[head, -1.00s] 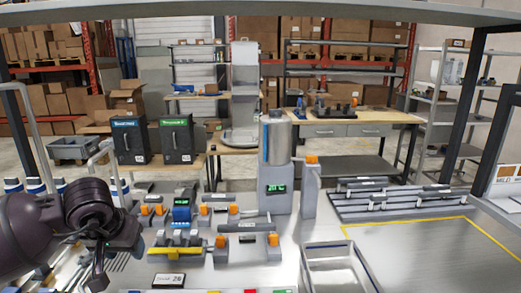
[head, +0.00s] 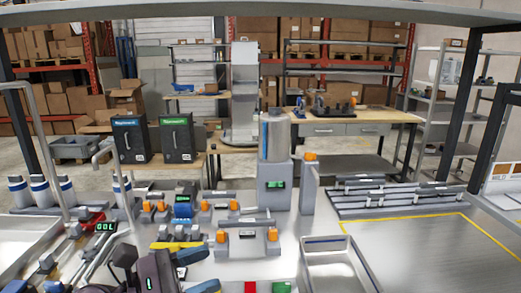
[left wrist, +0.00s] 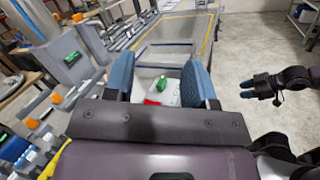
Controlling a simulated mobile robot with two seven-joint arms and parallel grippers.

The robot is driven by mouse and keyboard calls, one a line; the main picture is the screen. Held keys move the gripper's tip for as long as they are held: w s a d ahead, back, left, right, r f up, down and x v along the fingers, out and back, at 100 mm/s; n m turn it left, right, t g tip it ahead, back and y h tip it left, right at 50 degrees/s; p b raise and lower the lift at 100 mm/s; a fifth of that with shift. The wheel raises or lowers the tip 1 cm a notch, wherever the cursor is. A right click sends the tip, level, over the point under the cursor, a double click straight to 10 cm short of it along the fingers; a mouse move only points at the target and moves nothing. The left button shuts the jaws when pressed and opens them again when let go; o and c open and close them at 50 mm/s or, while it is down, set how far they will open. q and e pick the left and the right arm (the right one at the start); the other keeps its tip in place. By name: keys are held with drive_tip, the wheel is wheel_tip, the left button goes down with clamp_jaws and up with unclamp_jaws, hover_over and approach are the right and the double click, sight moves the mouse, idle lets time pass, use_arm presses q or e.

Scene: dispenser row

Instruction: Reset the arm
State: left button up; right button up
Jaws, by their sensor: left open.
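My left gripper (head: 196,272) is at the bottom of the head view, left of centre, above the front of the bench. Its blue-padded fingers also show in the left wrist view (left wrist: 158,64). They stand apart with nothing between them in contact. Beyond the gap, a green piece (left wrist: 162,88) and a red piece (left wrist: 152,102) show on the surface below. My right gripper (left wrist: 262,87) appears at the right edge of the left wrist view, dark and over the floor. It holds nothing that I can see. Its jaw gap is too small to judge.
A grey metal tray (head: 305,262) stands right of my left gripper. A silver cylinder dispenser (head: 276,150) rises at the back centre. A row of orange-ended fixtures (head: 247,238) crosses the middle. A yellow-outlined bare area (head: 440,250) lies at the right.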

use_arm(q)
drive_tip(key=a+f+m+t+y, duration=0.45)
drive_tip(key=a+m+y, duration=0.45)
drive_tip(key=m, duration=0.9)
drive_tip(key=a+f+m+t+y, duration=0.3)
drive_tip(key=a+m+t+y, duration=0.55)
drive_tip(key=m, duration=0.85)
drive_tip(key=s+a+f+n+g+y, duration=0.3)
drive_tip(key=s+f+n+g+y, duration=0.1)
drive_tip(key=s+f+n+g, duration=0.65)
drive_tip(key=s+d+f+n+g+h, duration=0.3)
drive_tip(key=s+f+n+g, duration=0.35)
drive_tip(key=s, duration=0.45)
drive_tip(key=w+f+m+t, duration=0.1)
drive_tip(key=w+f+t, duration=0.6)
drive_tip(key=f, duration=0.4)
drive_tip(key=shift+a+f+t, duration=0.2)
drive_tip(key=shift+a+t, duration=0.05)
drive_tip(key=shift+t, duration=0.05)
use_arm(e)
drive_tip(key=shift+s+f, duration=0.2)
drive_tip(key=shift+s, duration=0.05)
